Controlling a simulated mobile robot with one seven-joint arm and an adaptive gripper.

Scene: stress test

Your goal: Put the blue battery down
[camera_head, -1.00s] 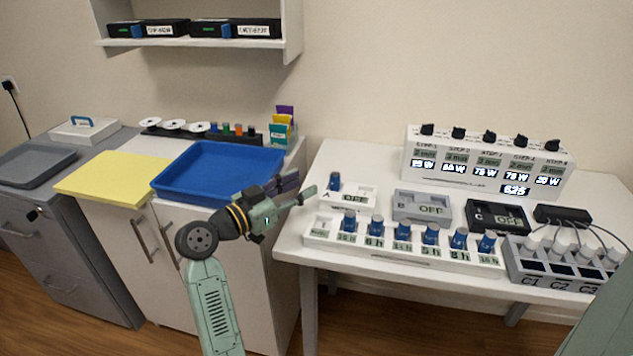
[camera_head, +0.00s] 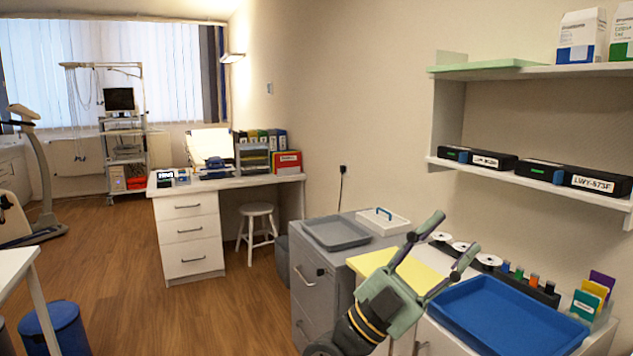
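My gripper (camera_head: 455,233) is in the lower right of the head view, above the cabinet top. Its two fingers point up and to the right and are spread apart. I see nothing held between them. No blue battery can be made out for sure. A small blue cylinder (camera_head: 506,267) stands in a black rack (camera_head: 527,282) behind the blue tray, beside green and orange ones. Whether it is a battery I cannot tell.
The blue tray (camera_head: 510,318) is empty, right of my gripper. A yellow mat (camera_head: 372,262) lies partly behind my arm. A wall shelf (camera_head: 530,180) hangs above.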

